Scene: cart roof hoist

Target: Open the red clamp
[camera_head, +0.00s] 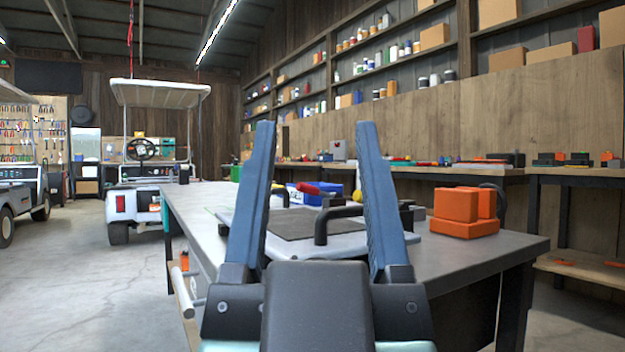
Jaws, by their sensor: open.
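A small red handle (307,188), which looks like part of the red clamp, shows on the workbench beyond a flat grey panel (300,224). It appears between my gripper's fingers in the picture. The rest of the clamp is hard to make out, and I cannot tell whether it is open or shut. My gripper (315,132) is open, with two long blue fingers pointing up and forward. It is empty and nearer to me than the red handle, apart from it.
The workbench (510,246) holds a black bar handle (338,212) on the panel, a blue box (318,194) behind it and an orange block (464,212) at right. A white cart (150,192) stands at left under its raised roof (160,94). The floor at left is clear.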

